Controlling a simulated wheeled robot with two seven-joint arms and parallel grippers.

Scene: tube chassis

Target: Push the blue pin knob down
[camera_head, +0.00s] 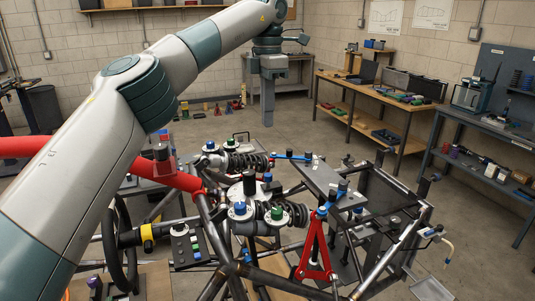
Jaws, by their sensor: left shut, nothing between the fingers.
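My left arm reaches across from the left, and its wrist hangs down near the top middle. The left gripper (268,115) points straight down with its fingers together, empty, above and behind the chassis. Several blue knobs show on the tube chassis, and I cannot tell which is the blue pin knob. Another blue knob (210,146) is at the far shock absorber (246,162). The gripper appears apart from all of them. My right gripper is not in view.
A steering wheel (119,243) and a small button panel (186,246) are at the left. A wooden workbench (368,96) and a grey bench (493,129) stand at the right. Open floor lies behind the chassis.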

